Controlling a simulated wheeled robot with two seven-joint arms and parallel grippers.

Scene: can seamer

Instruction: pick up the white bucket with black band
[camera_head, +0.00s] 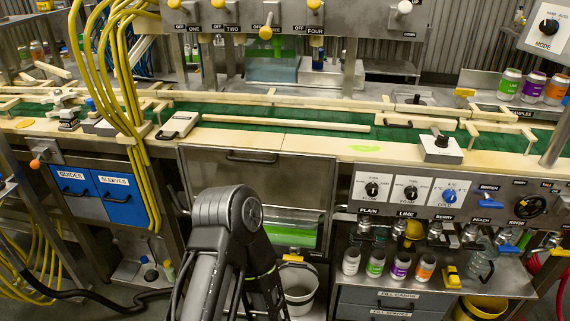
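A whitish bucket (299,284) stands low at the bottom middle, under the counter and just right of my arm. Its dark inside shows from above. My arm covers part of its left side, and its lower part runs toward the frame's bottom edge. I cannot clearly make out a black band on it. One of my arms rises from the bottom edge, bends at a dark elbow and goes down beside the bucket. No gripper fingers show in this view.
A wooden-edged conveyor counter (290,143) spans the view above the bucket. A steel shelf (420,284) with several small cans stands right of it. A yellow bucket (480,308) is at the lower right. Yellow hoses (135,140) hang at left.

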